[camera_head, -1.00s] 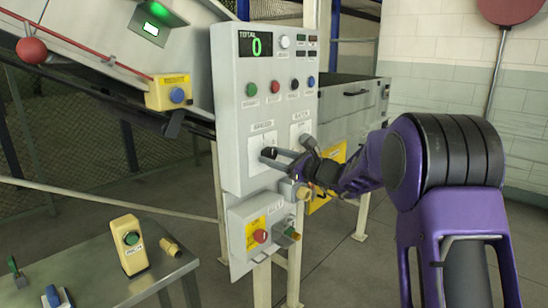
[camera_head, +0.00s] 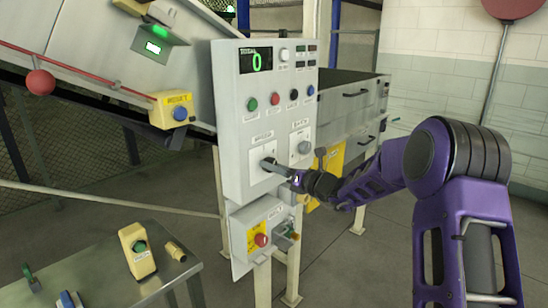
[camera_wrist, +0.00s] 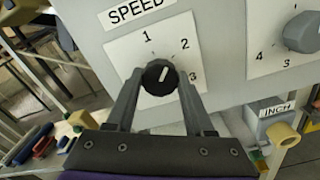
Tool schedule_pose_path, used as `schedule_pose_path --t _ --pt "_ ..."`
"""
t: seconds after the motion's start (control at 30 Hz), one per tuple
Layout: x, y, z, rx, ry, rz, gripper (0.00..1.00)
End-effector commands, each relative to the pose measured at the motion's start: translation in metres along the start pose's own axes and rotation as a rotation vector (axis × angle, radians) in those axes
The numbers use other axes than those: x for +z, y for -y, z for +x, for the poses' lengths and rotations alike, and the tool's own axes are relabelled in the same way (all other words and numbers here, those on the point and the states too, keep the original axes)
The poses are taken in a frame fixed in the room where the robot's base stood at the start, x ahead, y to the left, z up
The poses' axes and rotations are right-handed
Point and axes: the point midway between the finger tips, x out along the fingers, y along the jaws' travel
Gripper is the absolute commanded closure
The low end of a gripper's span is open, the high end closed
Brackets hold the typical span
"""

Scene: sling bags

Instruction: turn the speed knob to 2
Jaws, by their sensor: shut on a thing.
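The speed knob (camera_wrist: 160,77) is black and round with a white pointer line, on a white plate (camera_wrist: 128,60) marked SPEED with 1, 2 and 3. The line slants up and to the right, toward the 2 side; exact alignment is hard to tell. My gripper (camera_wrist: 158,85) is shut on the knob, one finger on each side. In the head view my gripper (camera_head: 272,165) reaches the lower left plate of the grey control panel (camera_head: 232,120) from the right; its fingers partly cover the knob there.
A second, grey knob (camera_wrist: 303,32) is on the plate to the right. Below the panel is a box labelled INCH (camera_wrist: 272,108) with a red button (camera_head: 261,240). A metal table (camera_head: 100,262) with a yellow button box (camera_head: 137,250) stands at lower left.

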Motion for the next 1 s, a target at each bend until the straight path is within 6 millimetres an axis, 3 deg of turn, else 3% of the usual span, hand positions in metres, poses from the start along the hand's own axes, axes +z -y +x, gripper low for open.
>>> schedule_pose_path --t 0.5,1.0 --pt "0.001 0.0004 -0.0002 -0.001 0.002 0.31 1.0" --pt "0.0 0.0004 -0.0001 0.0 0.001 0.354 1.0"
